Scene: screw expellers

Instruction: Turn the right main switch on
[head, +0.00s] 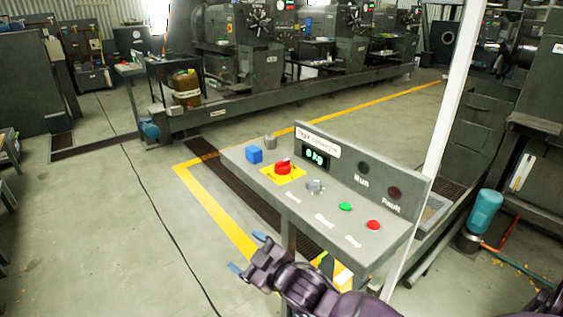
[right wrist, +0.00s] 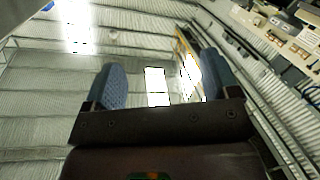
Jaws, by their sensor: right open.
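The grey control panel (head: 265,181) stands in front of me with a small green display (head: 316,157) on its upright back. A red rotary switch (head: 283,167) sits on a yellow plate at the panel's left part. A grey knob (head: 314,186) is right of it. My right gripper (head: 247,253) is in front of and below the panel's left part, apart from it, with blue fingertips spread and nothing between them. In the right wrist view the open fingers (right wrist: 163,82) have the roof and windows behind them. My left gripper is not in view.
Large machines line the back.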

